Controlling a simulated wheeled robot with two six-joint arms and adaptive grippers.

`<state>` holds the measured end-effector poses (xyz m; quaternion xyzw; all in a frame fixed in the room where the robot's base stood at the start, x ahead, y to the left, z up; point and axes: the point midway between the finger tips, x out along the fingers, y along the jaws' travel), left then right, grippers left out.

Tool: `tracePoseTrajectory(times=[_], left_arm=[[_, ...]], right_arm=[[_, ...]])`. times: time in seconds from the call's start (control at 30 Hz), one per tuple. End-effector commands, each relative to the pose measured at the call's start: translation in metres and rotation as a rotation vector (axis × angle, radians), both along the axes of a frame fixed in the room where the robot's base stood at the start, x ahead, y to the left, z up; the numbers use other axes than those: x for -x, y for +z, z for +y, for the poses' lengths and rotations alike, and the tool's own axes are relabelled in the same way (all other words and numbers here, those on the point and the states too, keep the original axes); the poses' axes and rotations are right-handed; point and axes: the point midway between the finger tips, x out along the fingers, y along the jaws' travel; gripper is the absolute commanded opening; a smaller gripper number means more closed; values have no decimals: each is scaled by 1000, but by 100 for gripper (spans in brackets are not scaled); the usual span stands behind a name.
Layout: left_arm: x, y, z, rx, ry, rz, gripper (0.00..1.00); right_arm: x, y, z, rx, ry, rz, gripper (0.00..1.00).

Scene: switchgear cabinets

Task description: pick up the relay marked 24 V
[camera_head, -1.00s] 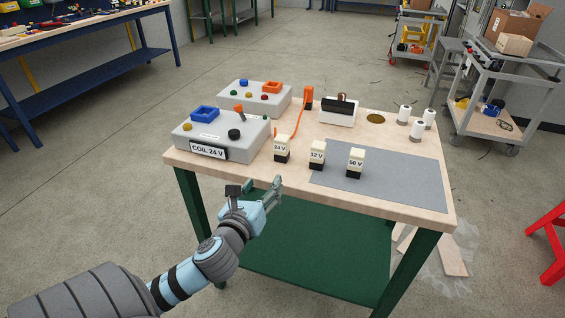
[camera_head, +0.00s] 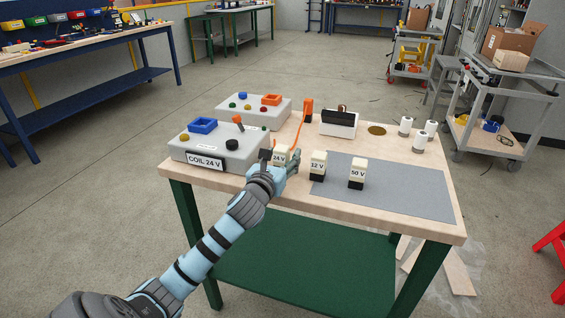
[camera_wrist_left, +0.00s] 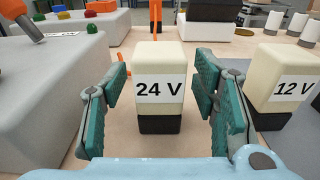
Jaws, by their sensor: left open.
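The relay marked 24 V (camera_wrist_left: 158,88) is a cream block with a black base, upright on the table. In the left wrist view it stands between the two open fingers of my left gripper (camera_wrist_left: 160,115), with a gap on each side. In the head view the 24 V relay (camera_head: 279,156) is partly hidden by my left gripper (camera_head: 280,162). The relay marked 12 V (camera_head: 318,165) stands to its right, also seen in the left wrist view (camera_wrist_left: 284,88). The relay marked 50 V (camera_head: 357,173) stands farther right. My right gripper is not in view.
A grey box labelled COIL 24 V (camera_head: 205,162) stands close on the left, a second grey box (camera_head: 252,112) behind it. An orange lever or cable (camera_head: 307,110), a black-and-white device (camera_head: 339,123) and white cylinders (camera_head: 420,141) stand farther back. The grey mat (camera_head: 405,190) has bare room at right.

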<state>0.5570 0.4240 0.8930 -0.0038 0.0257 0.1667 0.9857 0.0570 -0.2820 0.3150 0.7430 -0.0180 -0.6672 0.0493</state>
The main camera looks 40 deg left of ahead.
Motion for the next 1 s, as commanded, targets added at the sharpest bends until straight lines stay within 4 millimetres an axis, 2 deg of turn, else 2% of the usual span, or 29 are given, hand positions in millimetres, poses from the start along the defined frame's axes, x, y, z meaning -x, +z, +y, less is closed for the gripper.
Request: tracePoseTrajectory(times=[0.07,0.3,0.4,0.57,0.67,0.77,0.87,1.0], left_arm=[[0,1,0,0,0,0,51],[0,1,0,0,0,0,13],[1,1,0,0,0,-1,0],[0,1,0,0,0,0,0],[0,7,0,1,-1,-1,0],[0,27,0,-2,0,-3,0],[0,61,0,-2,-1,-6,0],[0,117,0,-2,0,-7,0]], right_arm=[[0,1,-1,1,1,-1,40],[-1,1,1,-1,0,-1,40],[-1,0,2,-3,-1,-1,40],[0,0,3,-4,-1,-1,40],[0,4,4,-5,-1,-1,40],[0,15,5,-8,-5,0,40],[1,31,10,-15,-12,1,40],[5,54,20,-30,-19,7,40]])
